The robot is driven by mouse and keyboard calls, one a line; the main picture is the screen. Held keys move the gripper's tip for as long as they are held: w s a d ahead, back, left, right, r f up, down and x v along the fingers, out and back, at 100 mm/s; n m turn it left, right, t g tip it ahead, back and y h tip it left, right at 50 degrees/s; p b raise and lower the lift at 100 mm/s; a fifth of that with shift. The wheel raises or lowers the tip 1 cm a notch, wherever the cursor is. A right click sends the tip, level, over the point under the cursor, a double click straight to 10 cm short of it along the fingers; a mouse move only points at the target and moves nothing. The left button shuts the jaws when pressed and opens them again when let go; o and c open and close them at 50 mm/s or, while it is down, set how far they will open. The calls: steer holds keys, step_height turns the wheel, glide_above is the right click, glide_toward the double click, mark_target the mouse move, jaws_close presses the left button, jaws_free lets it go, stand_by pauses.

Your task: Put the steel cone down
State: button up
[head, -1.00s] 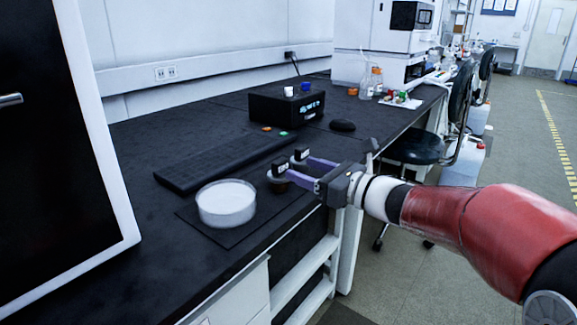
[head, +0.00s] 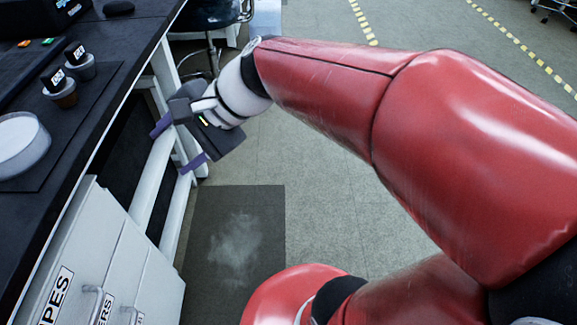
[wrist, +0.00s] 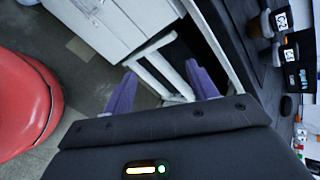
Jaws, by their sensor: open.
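My gripper (head: 170,150) is open and empty, low beside the bench's front edge. In the wrist view its purple fingers (wrist: 160,70) are spread wide, with only the bench frame and cabinet beyond.
A round white-topped dish (head: 20,145) sits on the same mat (head: 98,85). White drawers (head: 85,265) and a white bench frame (head: 155,180) are close to my gripper. A chair (head: 212,14) stands behind. Open floor (head: 330,190) lies to the right.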

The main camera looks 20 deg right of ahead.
steer(key=s+d+f+n+t+h, duration=0.1)
steer(key=s+d+n+h, duration=0.3)
steer(key=d, duration=0.4)
steer(key=s+d+f+n+t+h, duration=0.1)
steer(key=s+d+f+n+h, duration=0.3)
steer(key=d, duration=0.4)
steer(key=shift+s+n+h, duration=0.5)
steer(key=shift+n+h, duration=0.2)
steer(key=shift+n, duration=0.3)
steer(key=shift+o, duration=0.4)
steer(key=shift+f, duration=0.1)
